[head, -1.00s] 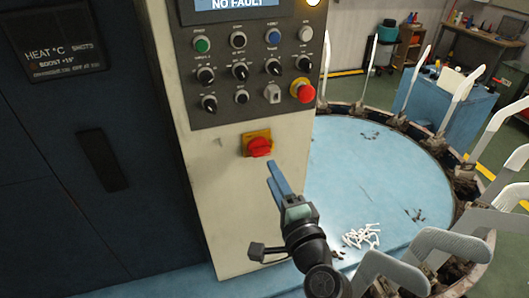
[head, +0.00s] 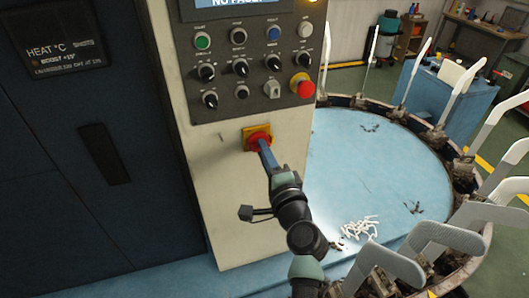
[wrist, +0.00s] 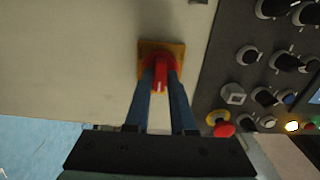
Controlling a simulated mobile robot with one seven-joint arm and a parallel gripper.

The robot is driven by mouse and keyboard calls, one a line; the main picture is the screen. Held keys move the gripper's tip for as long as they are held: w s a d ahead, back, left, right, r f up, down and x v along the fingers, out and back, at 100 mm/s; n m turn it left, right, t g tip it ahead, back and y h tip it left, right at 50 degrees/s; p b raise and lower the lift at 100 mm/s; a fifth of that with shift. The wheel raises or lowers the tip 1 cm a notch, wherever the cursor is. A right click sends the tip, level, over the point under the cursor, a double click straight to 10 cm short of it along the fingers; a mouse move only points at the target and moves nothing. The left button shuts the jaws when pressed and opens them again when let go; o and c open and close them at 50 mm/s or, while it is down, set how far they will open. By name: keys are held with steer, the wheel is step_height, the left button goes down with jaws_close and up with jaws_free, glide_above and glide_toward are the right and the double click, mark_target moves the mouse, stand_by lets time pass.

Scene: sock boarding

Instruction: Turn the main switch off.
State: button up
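The main switch is a red rotary handle on a yellow plate (head: 250,132), low on the pale front of the control cabinet. In the wrist view the red handle (wrist: 160,72) stands in front of its yellow plate (wrist: 148,47), its bar running up and down in that picture. My gripper (head: 262,147) is at the switch and partly covers it in the head view. In the wrist view my two blue fingers (wrist: 161,82) lie one on each side of the handle, with a gap between them. Firm contact with the handle cannot be made out.
Above the switch is a dark panel (head: 220,108) with knobs, buttons and a red emergency stop (head: 302,86); the emergency stop also shows in the wrist view (wrist: 224,129). To the right is a round blue table (head: 350,160) ringed by white sock forms (head: 455,240). A dark cabinet stands left.

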jaws_close()
steer(key=shift+f+n+b, duration=0.15)
steer(key=shift+n+b, duration=0.15)
steer(key=shift+b, duration=0.25)
steer(key=shift+n+b, duration=8.6)
steer(key=shift+b, duration=1.7)
steer(key=shift+o, duration=2.3)
jaws_free()
steer(key=shift+s, duration=0.1)
